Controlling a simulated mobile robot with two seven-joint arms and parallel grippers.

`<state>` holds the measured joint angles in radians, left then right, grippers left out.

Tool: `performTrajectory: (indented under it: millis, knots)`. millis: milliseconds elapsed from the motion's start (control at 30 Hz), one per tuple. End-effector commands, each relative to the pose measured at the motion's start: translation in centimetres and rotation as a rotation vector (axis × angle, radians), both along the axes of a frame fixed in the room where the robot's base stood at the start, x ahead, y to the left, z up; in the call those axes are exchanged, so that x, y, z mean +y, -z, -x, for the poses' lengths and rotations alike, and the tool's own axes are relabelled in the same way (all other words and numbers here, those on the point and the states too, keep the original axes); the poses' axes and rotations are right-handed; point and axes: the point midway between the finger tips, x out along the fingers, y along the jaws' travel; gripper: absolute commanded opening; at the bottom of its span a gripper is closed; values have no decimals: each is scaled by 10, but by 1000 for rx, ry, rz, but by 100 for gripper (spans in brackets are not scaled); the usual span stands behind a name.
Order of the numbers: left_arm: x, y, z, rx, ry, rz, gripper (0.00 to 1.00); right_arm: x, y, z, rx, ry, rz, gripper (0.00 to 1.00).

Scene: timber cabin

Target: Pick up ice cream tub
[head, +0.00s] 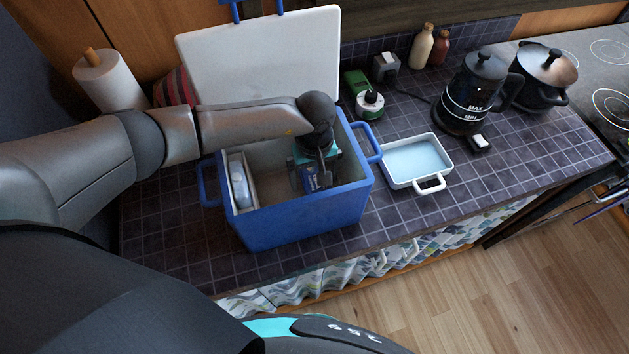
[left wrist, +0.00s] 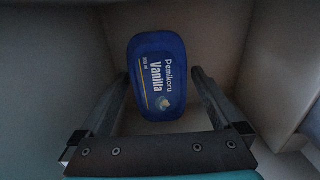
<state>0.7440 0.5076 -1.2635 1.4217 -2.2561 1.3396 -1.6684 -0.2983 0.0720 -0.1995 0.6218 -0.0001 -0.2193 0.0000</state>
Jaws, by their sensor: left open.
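The ice cream tub (left wrist: 157,80) is blue with white "Vanilla" lettering and lies at the bottom of the cooler. In the left wrist view it sits between the two fingers of my open left gripper (left wrist: 157,90), with a gap showing near each finger. In the head view my left gripper (head: 312,180) reaches down inside the blue cooler (head: 305,222), and a small blue part of the tub (head: 311,184) shows beside it. Most of the tub is hidden there by the gripper. My right gripper is not in view.
The cooler's walls stand close around my gripper, and a pale compartment with a light blue item (head: 239,183) is at its left side. The white lid (head: 262,60) stands open behind. A white tray (head: 416,165), a kettle (head: 468,95) and a pot (head: 545,75) are to the right.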

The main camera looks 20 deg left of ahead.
Motion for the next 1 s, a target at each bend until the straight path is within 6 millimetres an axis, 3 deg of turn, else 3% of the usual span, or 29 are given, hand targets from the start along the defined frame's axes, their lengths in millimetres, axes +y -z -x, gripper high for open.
performTrajectory:
  millis: [233,1000]
  knots:
    - [0,1,0,-1,0,1,98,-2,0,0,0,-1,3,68]
    - [0,0,0,-1,0,1,11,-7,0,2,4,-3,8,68]
